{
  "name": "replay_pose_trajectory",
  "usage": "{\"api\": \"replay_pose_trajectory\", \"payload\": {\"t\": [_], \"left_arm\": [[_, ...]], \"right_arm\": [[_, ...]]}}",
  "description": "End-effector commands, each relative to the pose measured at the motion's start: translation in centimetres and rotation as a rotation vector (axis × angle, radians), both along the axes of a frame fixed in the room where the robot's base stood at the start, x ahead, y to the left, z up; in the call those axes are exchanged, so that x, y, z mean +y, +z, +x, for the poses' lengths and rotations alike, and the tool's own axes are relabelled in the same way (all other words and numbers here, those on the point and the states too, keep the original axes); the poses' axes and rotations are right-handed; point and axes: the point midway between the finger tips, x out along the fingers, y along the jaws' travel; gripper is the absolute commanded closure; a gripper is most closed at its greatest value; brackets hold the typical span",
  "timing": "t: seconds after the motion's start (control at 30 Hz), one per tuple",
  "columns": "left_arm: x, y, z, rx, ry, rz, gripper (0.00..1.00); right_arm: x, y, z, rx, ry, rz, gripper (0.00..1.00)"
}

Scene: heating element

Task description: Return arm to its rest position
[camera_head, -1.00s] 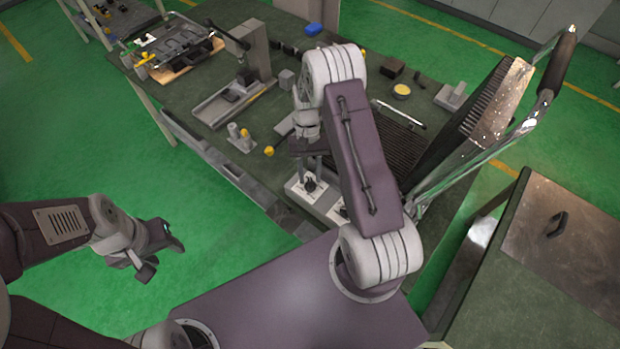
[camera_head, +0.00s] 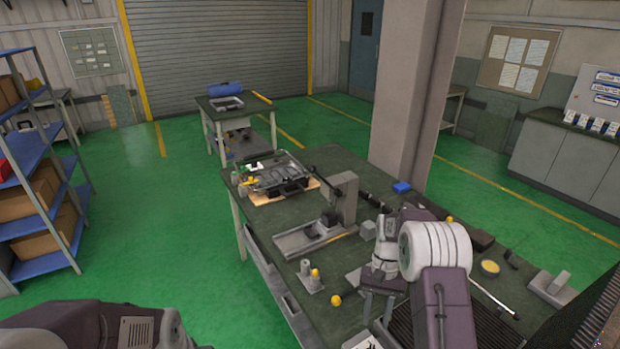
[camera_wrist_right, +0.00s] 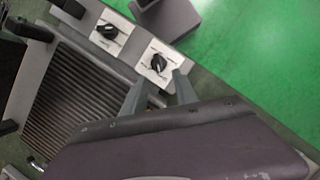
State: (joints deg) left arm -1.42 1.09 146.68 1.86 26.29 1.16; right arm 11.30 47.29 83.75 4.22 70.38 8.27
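My right arm reaches over the green workbench (camera_head: 335,160) in the head view. Its gripper (camera_head: 377,312) points down near the bench's front edge, fingers apart with nothing seen between them. In the right wrist view the gripper (camera_wrist_right: 158,85) shows two separated grey fingers beside a black knob (camera_wrist_right: 158,63) on a white plate; contact cannot be told. A second black knob (camera_wrist_right: 107,32) sits beside it. A dark ribbed heating plate (camera_wrist_right: 85,90) lies alongside. My left forearm shows at lower left in the head view; its gripper is out of frame.
Raised ribbed lid (camera_head: 592,322) stands at right. A metal stand (camera_head: 343,198), small yellow-topped parts (camera_head: 315,274), a yellow dish (camera_head: 490,267) and a blue block (camera_head: 402,187) are on the bench. A pillar (camera_head: 415,100) rises behind. Green floor is open at left.

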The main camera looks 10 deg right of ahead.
Motion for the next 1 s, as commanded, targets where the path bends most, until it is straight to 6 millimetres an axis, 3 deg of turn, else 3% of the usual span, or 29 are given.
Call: {"api": "replay_pose_trajectory", "payload": {"t": [0.1, 0.2, 0.3, 0.47, 0.6, 0.77, 1.0], "left_arm": [[0.0, 0.0, 0.0, 0.000, 0.000, 0.000, 0.54], [0.0, 0.0, 0.0, 0.000, 0.000, 0.000, 0.54], [0.0, 0.0, 0.0, 0.000, 0.000, 0.000, 0.54], [0.0, 0.0, 0.0, 0.000, 0.000, 0.000, 0.54], [0.0, 0.0, 0.0, 0.000, 0.000, 0.000, 0.54], [0.0, 0.0, 0.0, 0.000, 0.000, 0.000, 0.54], [0.0, 0.0, 0.0, 0.000, 0.000, 0.000, 0.54]], "right_arm": [[1.5, 4.1, 1.0, -0.085, 0.047, -0.015, 0.65], [3.7, 7.3, -1.6, -0.129, 0.105, -0.024, 0.65], [5.4, 8.6, -5.1, -0.207, 0.172, -0.038, 0.65], [6.6, 7.6, -10.8, -0.340, 0.272, -0.056, 0.65], [6.3, 4.9, -14.1, -0.399, 0.320, -0.069, 0.65], [6.2, 4.5, -12.6, -0.480, 0.344, -0.081, 0.65], [6.2, 4.5, -12.6, -0.480, 0.347, -0.080, 0.65]]}}
